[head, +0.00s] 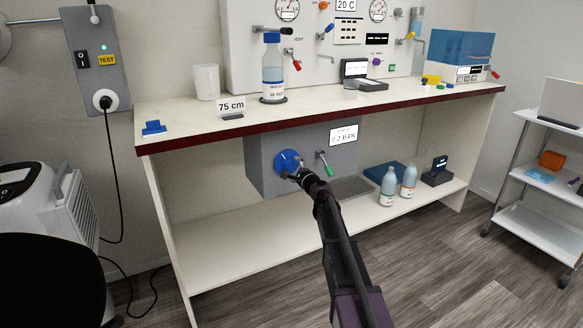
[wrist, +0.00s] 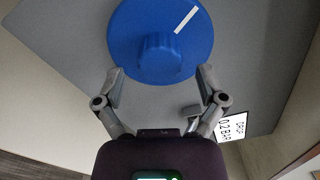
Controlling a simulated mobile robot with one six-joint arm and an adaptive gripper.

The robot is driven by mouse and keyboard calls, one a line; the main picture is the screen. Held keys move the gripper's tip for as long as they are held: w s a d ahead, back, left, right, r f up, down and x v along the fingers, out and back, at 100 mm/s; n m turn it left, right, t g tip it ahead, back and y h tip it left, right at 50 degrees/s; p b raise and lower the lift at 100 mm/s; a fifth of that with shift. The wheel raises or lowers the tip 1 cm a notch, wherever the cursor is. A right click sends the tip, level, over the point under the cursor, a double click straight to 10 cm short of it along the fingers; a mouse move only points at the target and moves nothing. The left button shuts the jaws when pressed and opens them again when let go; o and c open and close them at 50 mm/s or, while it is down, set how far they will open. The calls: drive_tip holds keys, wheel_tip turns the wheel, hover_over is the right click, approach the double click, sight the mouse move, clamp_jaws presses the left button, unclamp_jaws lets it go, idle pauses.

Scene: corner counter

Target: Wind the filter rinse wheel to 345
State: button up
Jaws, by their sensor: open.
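The blue wheel (head: 286,160) is on the front of a grey box (head: 258,172) under the counter. In the wrist view the wheel (wrist: 160,35) is a round blue disc with a raised knob (wrist: 160,58) and a white mark line pointing up and right. No number scale is readable around it. My gripper (wrist: 159,72) is open, its two fingers apart at the lower edge of the wheel, one to each side of the knob. I cannot tell whether they touch it. In the head view my gripper (head: 296,174) covers the wheel's lower right part.
A green-handled lever (head: 326,166) sits right of the wheel on the same box. Two bottles (head: 389,186) and a dark device (head: 438,172) stand on the lower shelf (head: 235,232). The counter's dark red front edge (head: 420,105) runs above the box.

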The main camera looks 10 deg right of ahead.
drive_tip(key=v, duration=1)
drive_tip(key=shift+n, duration=0.3)
drive_tip(key=n, duration=0.5)
drive_tip(key=s+n, duration=0.1)
drive_tip(key=n, duration=0.8)
drive_tip(key=shift+s+n, duration=0.25)
drive_tip(key=shift+n, duration=0.15)
drive_tip(key=shift+w, duration=0.1)
drive_tip(key=x, duration=1.3)
drive_tip(key=shift+w, duration=0.3)
drive_tip(key=shift+c, duration=0.2)
